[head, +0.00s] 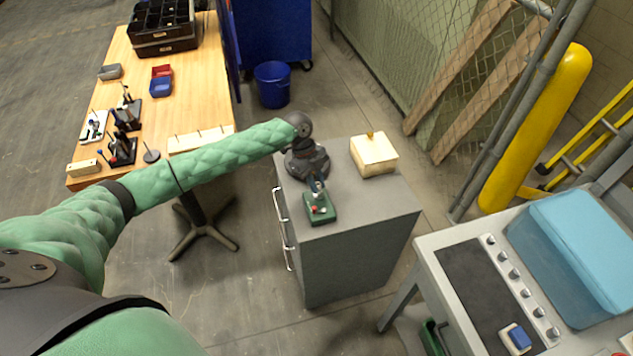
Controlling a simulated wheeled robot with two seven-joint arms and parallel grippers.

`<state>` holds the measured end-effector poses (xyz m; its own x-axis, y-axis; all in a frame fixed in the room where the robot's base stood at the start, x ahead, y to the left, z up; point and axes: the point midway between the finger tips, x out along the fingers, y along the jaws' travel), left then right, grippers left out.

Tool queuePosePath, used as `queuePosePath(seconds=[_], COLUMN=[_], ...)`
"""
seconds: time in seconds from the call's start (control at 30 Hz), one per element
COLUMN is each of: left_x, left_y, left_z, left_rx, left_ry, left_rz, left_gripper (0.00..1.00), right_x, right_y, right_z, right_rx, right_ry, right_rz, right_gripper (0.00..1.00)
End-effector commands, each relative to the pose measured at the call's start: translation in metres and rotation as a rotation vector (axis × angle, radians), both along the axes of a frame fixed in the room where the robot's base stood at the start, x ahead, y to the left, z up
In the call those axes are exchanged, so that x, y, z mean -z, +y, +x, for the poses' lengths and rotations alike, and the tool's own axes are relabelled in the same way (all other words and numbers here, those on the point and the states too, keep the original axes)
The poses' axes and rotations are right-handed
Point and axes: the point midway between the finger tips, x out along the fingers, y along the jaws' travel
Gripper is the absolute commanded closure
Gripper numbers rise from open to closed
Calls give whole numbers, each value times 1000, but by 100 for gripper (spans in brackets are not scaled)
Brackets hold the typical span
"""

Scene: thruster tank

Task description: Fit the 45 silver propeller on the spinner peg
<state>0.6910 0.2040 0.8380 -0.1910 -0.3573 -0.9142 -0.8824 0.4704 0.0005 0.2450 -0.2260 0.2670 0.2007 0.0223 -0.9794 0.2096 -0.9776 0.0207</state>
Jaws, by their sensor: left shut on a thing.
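My left gripper (317,186) reaches over the grey cabinet (385,205) and points down at a small green base (321,212). It is shut on a small, silvery thing just above that base, which looks like the silver propeller, though it is too small to read a 45 on it. A red part shows on the green base. The spinner peg is mostly hidden by the fingers and the held thing, so I cannot tell whether the propeller is around the peg or above it. My right gripper is not in view.
A pale box (374,157) with an orange knob stands at the cabinet's back right. A wooden bench (185,75) at left holds stands, small bins and black trays. A tank with a blue cover (585,225) and a knob row stands at right. The cabinet's front right top is clear.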

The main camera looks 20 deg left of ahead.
Motion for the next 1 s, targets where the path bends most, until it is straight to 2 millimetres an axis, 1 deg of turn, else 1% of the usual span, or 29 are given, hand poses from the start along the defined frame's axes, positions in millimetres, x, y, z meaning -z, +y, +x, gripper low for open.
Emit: queuePosePath(seconds=[0.23, 0.73, 1.0], left_x=[2, 13, 14], left_y=[0, 0, 0], left_z=[0, 0, 0], left_rx=[0, 1, 1], left_ry=[0, 0, 0], left_rz=[0, 0, 0], left_gripper=[100, 100, 100], right_x=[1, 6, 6], right_y=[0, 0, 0], right_z=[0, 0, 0], right_rx=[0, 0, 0], right_ry=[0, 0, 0], right_rz=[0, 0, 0], right_gripper=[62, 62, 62])
